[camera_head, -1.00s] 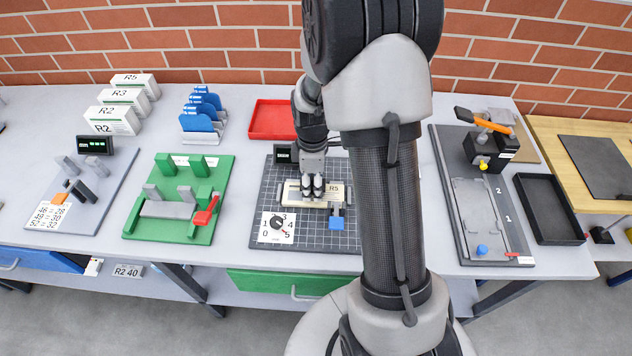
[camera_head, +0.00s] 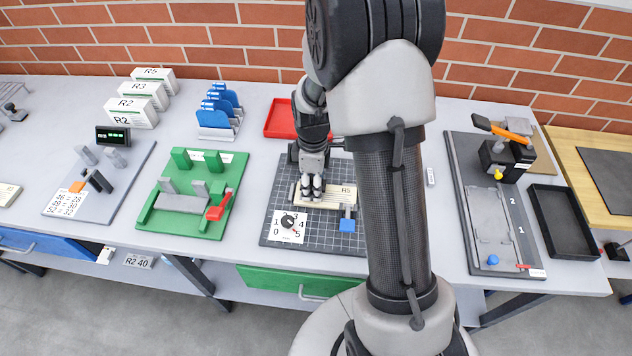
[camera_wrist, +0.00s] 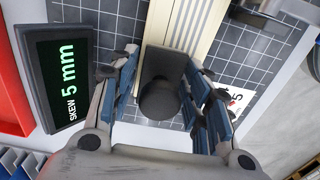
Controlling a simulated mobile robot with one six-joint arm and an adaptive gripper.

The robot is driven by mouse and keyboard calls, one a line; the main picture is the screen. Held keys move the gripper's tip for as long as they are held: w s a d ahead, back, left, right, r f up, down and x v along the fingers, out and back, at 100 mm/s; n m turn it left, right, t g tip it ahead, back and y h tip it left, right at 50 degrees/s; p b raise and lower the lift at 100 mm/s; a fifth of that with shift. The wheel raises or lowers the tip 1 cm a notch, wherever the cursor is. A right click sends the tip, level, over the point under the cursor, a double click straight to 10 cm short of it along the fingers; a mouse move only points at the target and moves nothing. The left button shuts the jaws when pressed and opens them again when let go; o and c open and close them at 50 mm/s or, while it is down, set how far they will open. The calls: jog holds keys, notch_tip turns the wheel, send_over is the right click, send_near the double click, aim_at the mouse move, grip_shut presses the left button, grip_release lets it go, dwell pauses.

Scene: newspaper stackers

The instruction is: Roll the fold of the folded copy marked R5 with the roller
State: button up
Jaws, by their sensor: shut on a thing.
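A cream folded copy marked R5 (camera_head: 346,191) lies flat on a dark grid board (camera_head: 272,226), also seen in the wrist view (camera_wrist: 186,22). My gripper (camera_head: 312,189) is low at the left part of the copy. In the wrist view my gripper (camera_wrist: 166,88) is shut on a dark round knob (camera_wrist: 158,101). The knob joins a dark flat plate (camera_wrist: 170,63) at the end of the copy. I cannot tell whether this piece is the roller. Its contact with the copy is unclear.
A display (camera_wrist: 68,65) beside the copy reads SKEW 5 mm. A red tray (camera_head: 277,124) is behind. A green fixture (camera_head: 152,222) stands left, a lever station (camera_head: 507,158) right.

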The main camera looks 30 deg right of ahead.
aim_at(332, 192)
jog(key=shift+s+d, duration=0.1)
jog(key=shift+d, duration=0.05)
jog(key=shift+s+d, duration=0.4)
jog(key=shift+d, duration=0.25)
jog(key=shift+s+d, duration=0.5)
jog(key=shift+d, duration=0.15)
jog(key=shift+d, duration=0.1)
jog(key=shift+s+d, duration=0.5)
jog(key=shift+d, duration=0.1)
jog(key=shift+s+d, duration=0.45)
jog(key=shift+d, duration=0.25)
jog(key=shift+w+a, duration=0.55)
jog(key=shift+a, duration=0.25)
